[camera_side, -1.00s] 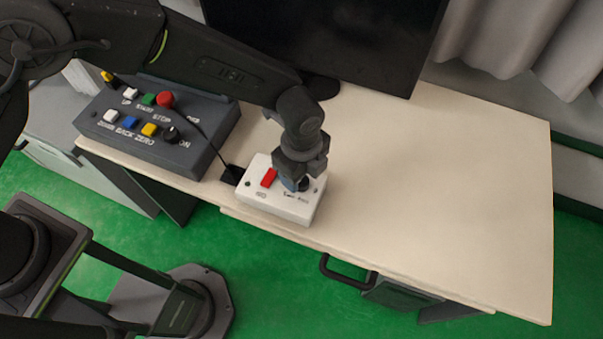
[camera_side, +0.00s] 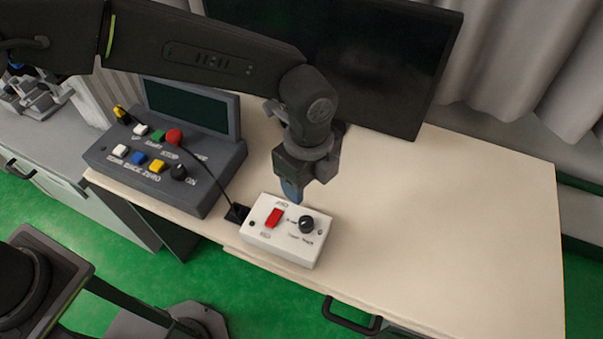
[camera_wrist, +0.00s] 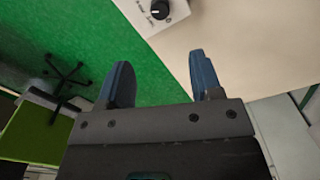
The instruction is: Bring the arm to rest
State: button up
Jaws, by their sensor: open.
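My gripper (camera_side: 291,190) hangs above the back edge of the white control box in the side view, apart from the box as far as I can tell. In the wrist view its two blue fingers (camera_wrist: 160,80) stand apart with nothing between them. The white box (camera_side: 272,245) has a red rocker switch (camera_side: 274,217) and a black knob (camera_side: 308,224). In the wrist view the black knob (camera_wrist: 159,9) shows at the top, beyond the fingertips, with part of the white box (camera_wrist: 129,9).
A grey control panel (camera_side: 213,178) with coloured buttons and a small screen stands left of the box, and a cable runs from it. A black monitor (camera_side: 400,60) stands behind. The right part of the cream table (camera_side: 470,230) is clear. The floor (camera_side: 65,235) is green.

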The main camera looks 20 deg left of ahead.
jog(key=s+a+r+n+t+h, duration=0.1)
jog(key=s+a+r+n+t, duration=0.1)
jog(key=a+r+n, duration=1.1)
jog(key=s+a+r+n+t, duration=0.1)
jog(key=s+a+n, duration=0.3)
jog(key=a, duration=0.5)
jog(key=s+a+r+n+t+y, duration=0.1)
jog(key=s+a+r+n+t, duration=0.1)
jog(key=s+a+n, duration=0.3)
jog(key=s+a, duration=0.4)
jog(key=shift+s+a+t, duration=0.15)
jog(key=shift+a+t, duration=0.15)
jog(key=shift+a, duration=0.05)
